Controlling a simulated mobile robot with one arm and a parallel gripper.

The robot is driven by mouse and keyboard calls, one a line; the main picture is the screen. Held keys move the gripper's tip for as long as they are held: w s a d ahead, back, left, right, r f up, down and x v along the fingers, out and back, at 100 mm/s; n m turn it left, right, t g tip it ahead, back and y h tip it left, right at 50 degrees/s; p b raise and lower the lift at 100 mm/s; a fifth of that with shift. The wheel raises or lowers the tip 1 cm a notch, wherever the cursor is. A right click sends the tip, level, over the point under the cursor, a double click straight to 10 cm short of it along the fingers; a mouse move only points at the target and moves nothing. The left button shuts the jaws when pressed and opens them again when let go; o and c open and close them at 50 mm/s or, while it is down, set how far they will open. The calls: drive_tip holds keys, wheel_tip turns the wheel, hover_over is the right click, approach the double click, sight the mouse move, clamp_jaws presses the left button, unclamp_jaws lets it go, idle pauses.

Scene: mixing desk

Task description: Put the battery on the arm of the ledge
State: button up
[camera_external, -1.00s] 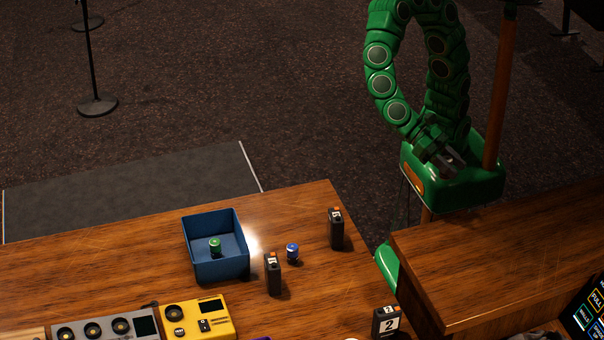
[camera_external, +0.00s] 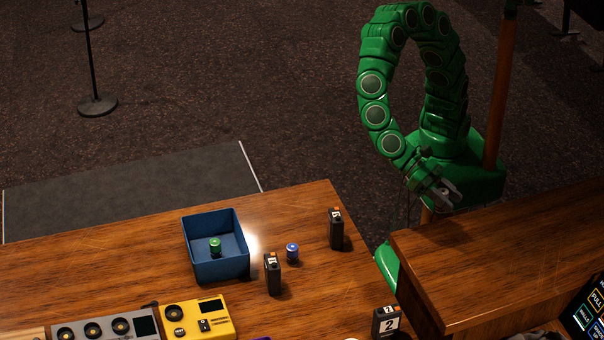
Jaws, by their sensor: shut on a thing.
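My gripper (camera_external: 447,196) hangs low near my green base, above and just behind the right-hand wooden ledge section (camera_external: 480,255). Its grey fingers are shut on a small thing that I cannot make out. Several dark upright blocks that look like batteries stand on the wood: one near the desk's back right corner (camera_external: 337,231), one right of the blue box (camera_external: 273,274), and one marked 2 (camera_external: 386,322) at the front. My gripper is apart from all of them. The top of the ledge section is bare near its back edge.
A blue open box (camera_external: 219,268) on the desk (camera_external: 120,255) holds a green cylinder (camera_external: 215,246). A blue cylinder (camera_external: 292,251) stands beside it. A yellow device (camera_external: 198,318) and a grey device (camera_external: 105,328) are at the front left. A screen (camera_external: 590,310) is at the right.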

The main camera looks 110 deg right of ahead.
drive_tip(key=shift+w+a+f, duration=0.45)
drive_tip(key=shift+a+f, duration=0.25)
drive_tip(key=shift+f, duration=0.3)
drive_tip(key=shift+w+a+f, duration=0.45)
drive_tip(key=shift+a+f, duration=0.3)
drive_tip(key=shift+f, duration=0.25)
drive_tip(key=shift+w+a+f, duration=0.45)
drive_tip(key=shift+a+f, duration=0.25)
drive_tip(key=shift+f, duration=1.9)
drive_tip(key=shift+f, duration=0.15)
drive_tip(key=o, duration=1.1)
drive_tip(key=shift+o, duration=0.2)
drive_tip(key=shift+w+r, duration=0.1)
drive_tip(key=shift+r, duration=0.15)
drive_tip(key=v, duration=1.1)
drive_tip(key=shift+w+d, duration=0.2)
drive_tip(key=shift+d, duration=0.15)
